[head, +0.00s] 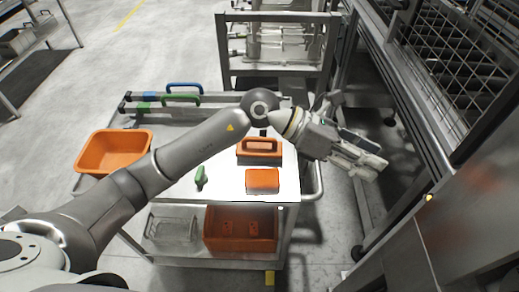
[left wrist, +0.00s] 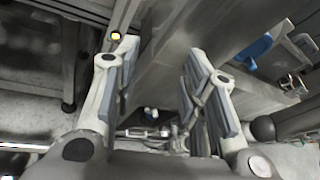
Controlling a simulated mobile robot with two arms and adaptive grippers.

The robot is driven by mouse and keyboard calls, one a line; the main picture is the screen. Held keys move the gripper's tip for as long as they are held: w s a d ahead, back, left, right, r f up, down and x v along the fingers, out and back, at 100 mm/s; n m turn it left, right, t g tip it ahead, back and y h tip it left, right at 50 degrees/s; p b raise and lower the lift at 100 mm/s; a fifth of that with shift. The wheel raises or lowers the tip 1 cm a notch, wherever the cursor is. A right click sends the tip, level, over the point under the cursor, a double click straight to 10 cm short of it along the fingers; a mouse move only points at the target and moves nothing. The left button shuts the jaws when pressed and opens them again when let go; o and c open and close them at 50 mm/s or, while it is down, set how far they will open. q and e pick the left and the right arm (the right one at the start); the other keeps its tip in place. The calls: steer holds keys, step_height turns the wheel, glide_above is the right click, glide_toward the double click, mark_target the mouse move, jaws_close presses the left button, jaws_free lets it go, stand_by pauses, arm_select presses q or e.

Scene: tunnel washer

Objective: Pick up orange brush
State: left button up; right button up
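An orange brush with a raised handle (head: 259,146) lies on the white top of the cart (head: 225,186), right of its middle. A plain orange block-like piece (head: 262,181) lies just in front of it; I cannot tell exactly what it is. My left gripper (head: 360,152) is off to the right of the cart top, apart from the brush. In the left wrist view, its two fingers (left wrist: 160,85) are spread with nothing held between them. The brush cannot be made out in that view. My right gripper is not in view.
An orange bin (head: 115,152) sits at the cart's left. A green-handled brush (head: 200,177) and long tools with blue and green handles (head: 180,97) lie on top. The lower shelf holds an orange crate (head: 240,229). A metal machine frame (head: 430,110) bounds the right side.

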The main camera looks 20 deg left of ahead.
arm_select(q)
steer(key=w+a+f+m+y, duration=0.2)
steer(key=w+a+f+y, duration=0.1)
steer(key=a+f+y, duration=0.2)
steer(key=t+y, duration=0.2)
steer(key=y, duration=0.8)
glide_toward(260, 138)
steer(key=shift+n, duration=0.3)
steer(key=x, duration=0.2)
steer(key=p+x, duration=0.1)
steer(key=x, duration=0.1)
steer(key=shift+s, duration=0.3)
steer(key=shift+w+f+p, duration=0.15)
steer(key=shift+f+p, duration=0.15)
steer(key=shift+f, duration=0.35)
steer(key=p+x, duration=0.1)
steer(key=x, duration=0.3)
steer(key=shift+w+a+f, duration=0.1)
steer(key=shift+w+f, duration=0.05)
steer(key=shift+w, duration=0.1)
jaws_close()
